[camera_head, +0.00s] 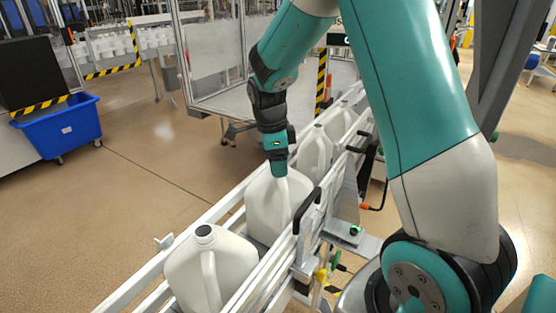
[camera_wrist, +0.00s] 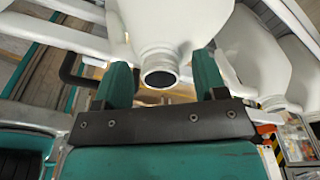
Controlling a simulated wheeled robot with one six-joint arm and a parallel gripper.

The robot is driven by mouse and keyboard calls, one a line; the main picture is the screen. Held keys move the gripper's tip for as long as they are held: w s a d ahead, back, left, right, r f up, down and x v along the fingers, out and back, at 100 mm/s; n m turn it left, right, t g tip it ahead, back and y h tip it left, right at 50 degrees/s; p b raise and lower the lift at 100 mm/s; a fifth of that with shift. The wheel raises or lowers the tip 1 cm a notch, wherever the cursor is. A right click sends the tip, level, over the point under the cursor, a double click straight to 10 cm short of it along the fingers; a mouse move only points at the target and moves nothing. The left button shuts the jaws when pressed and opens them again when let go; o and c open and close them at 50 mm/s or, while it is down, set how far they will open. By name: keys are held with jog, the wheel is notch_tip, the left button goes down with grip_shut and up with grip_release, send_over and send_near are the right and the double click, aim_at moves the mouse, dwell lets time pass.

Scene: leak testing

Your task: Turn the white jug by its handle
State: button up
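A white jug (camera_head: 268,213) stands upright in the conveyor lane in the head view. My gripper (camera_head: 279,172) is pointed down at its top and hides its neck there. The jug's handle (camera_head: 285,202) shows below the fingers. In the wrist view the white jug (camera_wrist: 168,22) has its dark round mouth between the fingertips of my gripper (camera_wrist: 160,72). The fingers are apart, with a gap on each side of the neck. No grip on the handle shows.
Another white jug (camera_head: 210,268) stands nearer in the lane, and one (camera_head: 314,152) stands behind. Metal rails (camera_head: 185,237) run along both sides. A black bent bar (camera_head: 307,210) rises close beside the middle jug. A blue bin (camera_head: 62,127) stands far left; the floor between is clear.

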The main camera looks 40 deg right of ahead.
jog(key=shift+r, duration=0.1)
notch_tip(320, 180, up, 17)
jog(key=w+a+b, duration=0.1)
jog(key=a+b, duration=0.1)
jog(key=shift+b, duration=0.3)
